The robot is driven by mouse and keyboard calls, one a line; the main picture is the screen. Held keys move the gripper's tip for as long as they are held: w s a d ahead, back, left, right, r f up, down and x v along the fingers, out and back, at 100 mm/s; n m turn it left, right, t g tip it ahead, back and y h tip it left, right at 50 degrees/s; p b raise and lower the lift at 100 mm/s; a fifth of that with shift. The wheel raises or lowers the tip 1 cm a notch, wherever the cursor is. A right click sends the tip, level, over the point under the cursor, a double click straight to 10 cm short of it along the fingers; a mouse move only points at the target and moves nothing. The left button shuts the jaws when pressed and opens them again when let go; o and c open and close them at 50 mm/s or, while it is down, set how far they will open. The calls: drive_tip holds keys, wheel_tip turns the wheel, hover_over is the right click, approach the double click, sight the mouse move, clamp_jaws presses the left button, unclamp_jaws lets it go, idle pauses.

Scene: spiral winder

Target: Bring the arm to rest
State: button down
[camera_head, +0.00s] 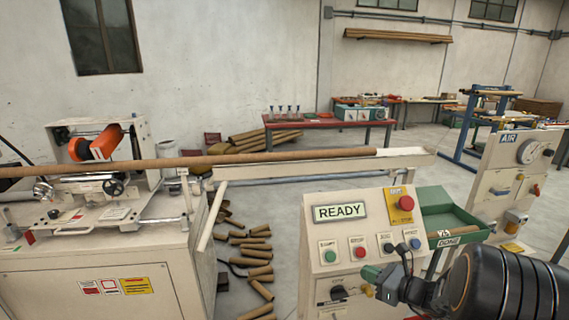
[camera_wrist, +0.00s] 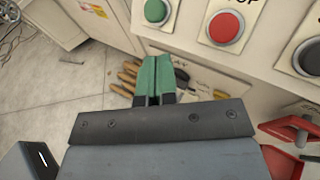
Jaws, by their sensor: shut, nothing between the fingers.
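My gripper (camera_wrist: 154,80) has green fingers that are shut with nothing between them. In the wrist view it points down along the front of the control panel, below the green button (camera_wrist: 157,11) and red button (camera_wrist: 226,27). In the head view my gripper (camera_head: 371,272) is at the lower right, in front of the control panel (camera_head: 318,240), close under its row of buttons. My black arm enters from the lower right corner. I cannot tell whether the fingers touch the panel.
The panel display (camera_head: 340,212) reads READY. The winder (camera_head: 90,255) stands at left, with a long brown tube (camera_head: 250,157) across it and the trough (camera_head: 310,167). Cut tubes (camera_head: 258,270) litter the floor. A green DONE tray (camera_head: 452,222) is right of the panel.

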drive_tip(key=s+a+f+n+g+h, duration=0.2)
drive_tip(key=s+a+n+g+h, duration=0.3)
drive_tip(key=s+n+g, duration=0.7)
drive_tip(key=s+a+r+n+t+h, duration=0.2)
drive_tip(key=r+n, duration=0.2)
drive_tip(key=n, duration=0.4)
drive_tip(key=s+a+r+n+t+h+p, duration=0.1)
drive_tip(key=s+a+r+n+t+h, duration=0.1)
drive_tip(key=n, duration=0.6)
wheel_tip(320, 180, up, 2)
drive_tip(key=shift+s+r+h, duration=0.15)
drive_tip(key=shift+s+h, duration=0.45)
drive_tip(key=shift+s, duration=0.25)
drive_tip(key=shift+a, duration=0.15)
